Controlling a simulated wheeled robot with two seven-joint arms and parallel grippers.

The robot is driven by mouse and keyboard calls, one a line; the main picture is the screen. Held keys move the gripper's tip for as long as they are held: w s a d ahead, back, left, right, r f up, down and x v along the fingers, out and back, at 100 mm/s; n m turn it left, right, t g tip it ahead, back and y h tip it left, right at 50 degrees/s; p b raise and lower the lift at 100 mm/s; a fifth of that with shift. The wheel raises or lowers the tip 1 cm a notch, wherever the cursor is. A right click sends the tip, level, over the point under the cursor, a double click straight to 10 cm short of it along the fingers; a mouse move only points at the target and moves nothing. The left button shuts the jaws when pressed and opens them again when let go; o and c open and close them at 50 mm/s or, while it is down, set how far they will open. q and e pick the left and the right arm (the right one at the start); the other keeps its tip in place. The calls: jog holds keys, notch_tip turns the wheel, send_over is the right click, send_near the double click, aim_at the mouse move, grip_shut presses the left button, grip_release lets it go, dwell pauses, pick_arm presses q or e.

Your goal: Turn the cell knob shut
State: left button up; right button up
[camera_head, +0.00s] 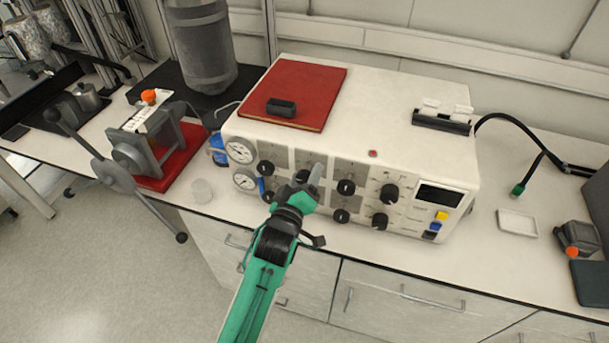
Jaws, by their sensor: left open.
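A white control unit (385,110) stands on the bench with several black knobs on its front panel. I cannot read the labels, so I cannot tell which one is the cell knob. My left gripper (309,180), on a green arm from the bottom, is open at the panel's left-middle part. Its fingers are close to a black knob (301,176), which they partly cover; I cannot tell whether they touch it. Other knobs show to the right, such as an upper one (346,187) and a far right one (389,193). My right gripper is not in view.
Two round gauges (241,151) sit at the panel's left end. A red book (300,92) lies on the unit. A clamp device on a red base (165,160) and a small clear cup (201,190) stand left. A white tray (517,223) lies right.

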pick_arm(q)
jog(key=c, duration=1)
jog(key=shift+o, duration=0.2)
jog(key=shift+m, duration=0.4)
jog(key=m+p, duration=0.1)
jog(key=m, duration=0.1)
jog(key=shift+r+m, duration=0.1)
jog(key=shift+m, duration=0.3)
jog(key=m+p, duration=0.1)
jog(key=m, duration=0.4)
jog(key=shift+m, duration=0.3)
jog(key=m+p, duration=0.1)
jog(key=m, duration=0.7)
jog(key=shift+m, duration=0.5)
